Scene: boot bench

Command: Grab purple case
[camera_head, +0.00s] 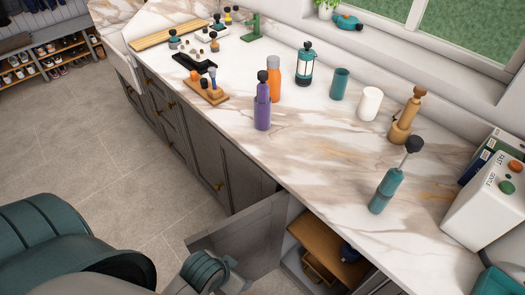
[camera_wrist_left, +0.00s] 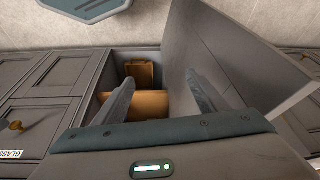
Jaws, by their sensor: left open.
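A slim purple object (camera_head: 263,112) with a narrower neck stands upright on the marble counter, left of the middle in the head view. It is the only purple thing I can make out, and I cannot tell if it is a case. My left gripper (camera_wrist_left: 164,98) is open and empty in the left wrist view, its two fingers pointing at an open cabinet. In the head view my left wrist is low at the bottom edge, beside the cabinet door, below and well apart from the purple object. My right gripper does not show.
The grey cabinet door (camera_head: 240,238) stands open below the counter. Inside is a wooden shelf (camera_head: 318,240) with a dark blue item (camera_head: 349,252). An orange bottle (camera_head: 274,78) stands just behind the purple object. A teal bottle (camera_head: 386,190) stands nearer the counter's front right.

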